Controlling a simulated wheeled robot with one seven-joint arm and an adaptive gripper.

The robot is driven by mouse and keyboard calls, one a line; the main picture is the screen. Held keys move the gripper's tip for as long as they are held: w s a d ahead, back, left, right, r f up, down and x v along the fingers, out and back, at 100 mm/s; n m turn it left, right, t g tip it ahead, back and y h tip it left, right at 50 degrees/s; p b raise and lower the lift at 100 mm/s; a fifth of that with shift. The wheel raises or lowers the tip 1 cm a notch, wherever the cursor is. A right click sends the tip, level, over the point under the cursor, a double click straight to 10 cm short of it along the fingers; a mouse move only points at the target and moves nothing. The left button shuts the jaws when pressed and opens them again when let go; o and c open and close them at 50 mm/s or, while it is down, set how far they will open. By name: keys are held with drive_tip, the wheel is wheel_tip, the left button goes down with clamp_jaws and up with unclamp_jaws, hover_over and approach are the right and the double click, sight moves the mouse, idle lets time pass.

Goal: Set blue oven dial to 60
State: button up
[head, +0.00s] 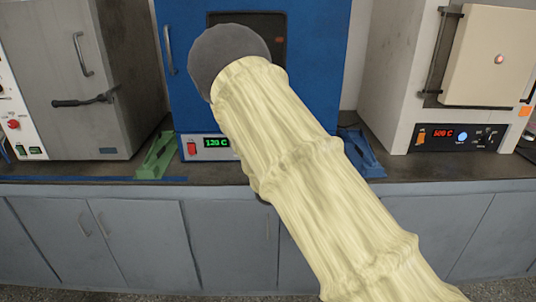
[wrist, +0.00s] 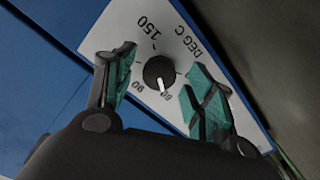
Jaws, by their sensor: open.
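The blue oven (head: 185,60) stands on the bench in the head view, with a green display (head: 215,142) reading 120 C. Its dial is hidden behind my arm there. In the wrist view the dial (wrist: 158,72) is a round black knob on a white panel, with a white pointer mark at its lower edge. The mark points down toward the small label that looks like 60, with 90 to its left and 150 above. My gripper (wrist: 160,63) is open, its teal-padded fingers on either side of the dial with gaps, apart from it. The head view hides my gripper.
A grey oven (head: 75,80) stands at left and a beige oven (head: 440,70) with a red display at right. A green stand (head: 156,157) and a blue stand (head: 362,153) sit on the bench beside the blue oven. Grey cabinets (head: 140,235) are below.

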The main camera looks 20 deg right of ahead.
drive_tip(key=v, duration=1.2)
